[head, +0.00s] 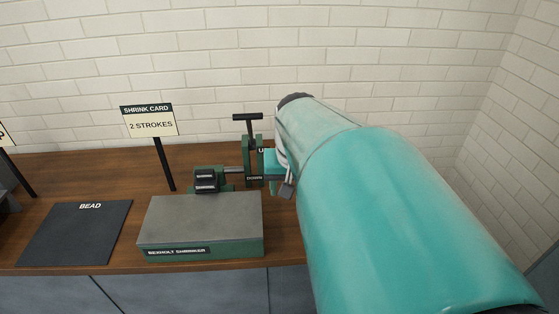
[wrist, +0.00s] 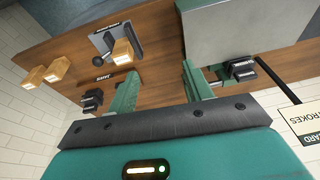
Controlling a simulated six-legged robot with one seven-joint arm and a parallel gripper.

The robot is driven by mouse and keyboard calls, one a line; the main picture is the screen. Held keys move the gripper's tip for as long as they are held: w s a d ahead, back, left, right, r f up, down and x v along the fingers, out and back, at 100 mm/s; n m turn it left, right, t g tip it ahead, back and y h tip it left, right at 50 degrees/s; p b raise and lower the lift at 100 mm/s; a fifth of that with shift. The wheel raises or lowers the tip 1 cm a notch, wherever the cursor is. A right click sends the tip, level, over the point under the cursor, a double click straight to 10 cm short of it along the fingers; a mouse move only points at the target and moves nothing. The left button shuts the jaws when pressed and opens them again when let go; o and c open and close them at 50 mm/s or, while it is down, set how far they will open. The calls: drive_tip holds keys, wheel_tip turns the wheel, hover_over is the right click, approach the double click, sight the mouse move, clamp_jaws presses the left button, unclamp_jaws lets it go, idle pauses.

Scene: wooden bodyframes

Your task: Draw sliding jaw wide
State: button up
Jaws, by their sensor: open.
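The shrinker has a grey-topped green base (head: 200,215) on the wooden bench, with small black labelled jaw blocks (head: 205,182) on a green mount behind it. I cannot tell which block is the sliding jaw. A black T-handle (head: 247,118) stands above a green post beside them, near "DOWN" and partly hidden "UP" labels. In the wrist view, the base (wrist: 240,30) and black blocks (wrist: 242,70) lie right of the fingers. My gripper (wrist: 160,90) is open, with bare wood seen between its green fingers. In the head view, my arm hides most of it; its end is just right of the post.
A black BEAD mat (head: 75,235) lies at left, and a shrink card (head: 150,122) reading "2 STROKES" stands behind. The wrist view shows wooden blocks (wrist: 57,68), a grey plate with a black knob (wrist: 104,38) and a black piece (wrist: 92,100) at left. A brick wall backs the bench.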

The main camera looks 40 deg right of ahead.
drive_tip(key=s+d+f+m+y, duration=0.1)
drive_tip(key=s+d+f+m, duration=0.2)
drive_tip(key=d, duration=0.8)
drive_tip(key=s+d+f+m+y, duration=0.1)
drive_tip(key=s+d+f+m, duration=0.2)
drive_tip(key=d, duration=0.8)
drive_tip(key=shift+g, duration=0.3)
drive_tip(key=f, duration=0.4)
drive_tip(key=w+a+f, duration=0.1)
drive_tip(key=f, duration=0.4)
drive_tip(key=w+f, duration=0.1)
drive_tip(key=f, duration=0.3)
drive_tip(key=shift+w+a+f, duration=0.15)
drive_tip(key=shift+w+a, duration=0.05)
drive_tip(key=shift+a, duration=0.1)
